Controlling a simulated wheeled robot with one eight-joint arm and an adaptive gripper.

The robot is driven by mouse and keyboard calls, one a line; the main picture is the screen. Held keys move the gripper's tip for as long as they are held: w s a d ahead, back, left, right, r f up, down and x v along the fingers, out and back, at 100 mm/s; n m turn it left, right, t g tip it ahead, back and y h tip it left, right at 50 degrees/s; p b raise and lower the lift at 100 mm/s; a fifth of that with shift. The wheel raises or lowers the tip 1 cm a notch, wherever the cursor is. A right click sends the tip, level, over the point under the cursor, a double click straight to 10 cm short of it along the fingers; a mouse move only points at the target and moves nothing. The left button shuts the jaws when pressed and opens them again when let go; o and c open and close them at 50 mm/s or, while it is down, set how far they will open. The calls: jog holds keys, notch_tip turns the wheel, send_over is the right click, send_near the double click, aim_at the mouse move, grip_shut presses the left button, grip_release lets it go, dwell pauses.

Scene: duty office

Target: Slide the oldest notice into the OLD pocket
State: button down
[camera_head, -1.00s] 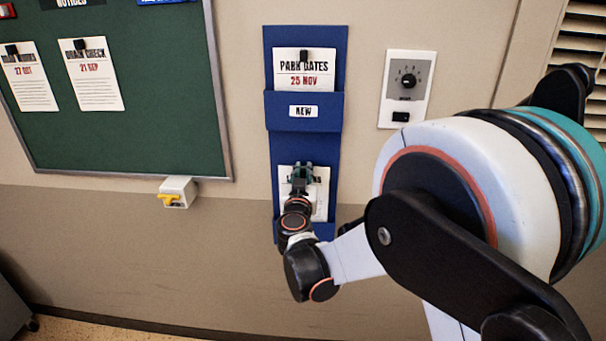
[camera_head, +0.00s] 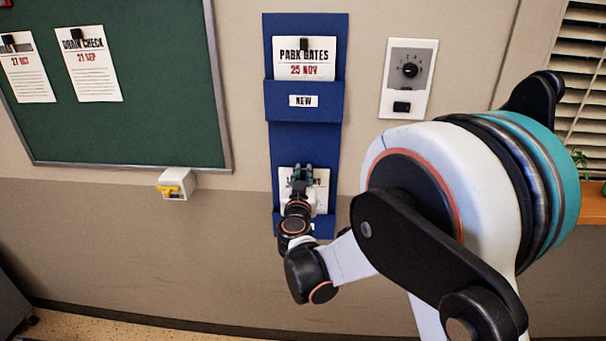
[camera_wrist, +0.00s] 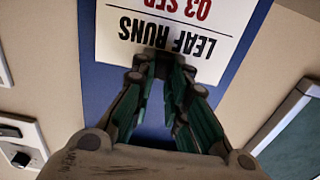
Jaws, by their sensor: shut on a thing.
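My gripper (camera_head: 302,176) is at the lower part of the blue wall pocket rack (camera_head: 305,138), shut on a white notice (camera_head: 321,187). In the wrist view the notice (camera_wrist: 112,40) reads LEAF RUNS, 03 SEP, upside down, and the fingertips (camera_wrist: 160,62) are at its headed edge. The notice's lower end is at the lower pocket (camera_head: 323,226), mostly hidden by my arm; how deep it sits I cannot tell. The pocket's label is hidden. The PARK GATES 25 NOV notice (camera_head: 303,68) stands in the upper pocket, labelled NEW (camera_head: 303,101).
A green board (camera_head: 150,120) at left holds a DRAIN CHECK 21 SEP notice (camera_head: 92,75) and a 27 OCT notice (camera_head: 27,78). A yellow-and-white wall fixture (camera_head: 177,185) is below it. A dial panel (camera_head: 408,80) is right of the rack.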

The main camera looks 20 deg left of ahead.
jog(key=shift+f, duration=1.95)
jog(key=c, duration=1.5)
grip_release()
jog(key=shift+s, duration=0.1)
